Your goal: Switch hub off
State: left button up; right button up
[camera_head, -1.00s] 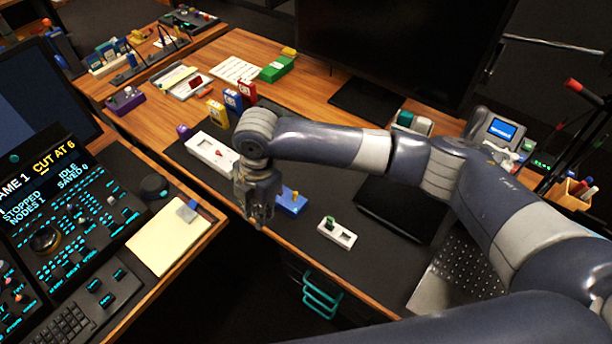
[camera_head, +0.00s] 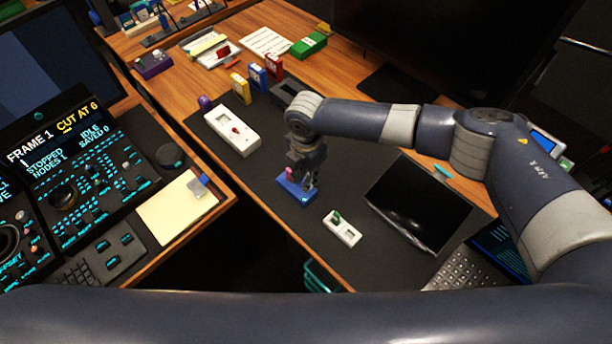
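A small blue switch box (camera_head: 286,188) lies on the dark desk mat. My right gripper (camera_head: 304,184) points down over it, with its fingertips at or just above its top; I cannot tell whether they touch. The gripper hides most of the box's top and its lever. A white box with a red lever (camera_head: 236,130) lies further back on the left. A smaller white box with a green switch (camera_head: 343,229) lies nearer, to the right. No readable label shows which one is the hub. The right finger gap is too small to judge. My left gripper is not in view.
A black tablet-like panel (camera_head: 418,202) lies right of the switch boxes. Yellow, blue and red small boxes (camera_head: 257,78) stand behind. A console (camera_head: 70,170) and a notepad (camera_head: 176,208) fill the left desk. Bare mat surrounds the blue box.

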jog(key=shift+f, duration=0.8)
grip_shut()
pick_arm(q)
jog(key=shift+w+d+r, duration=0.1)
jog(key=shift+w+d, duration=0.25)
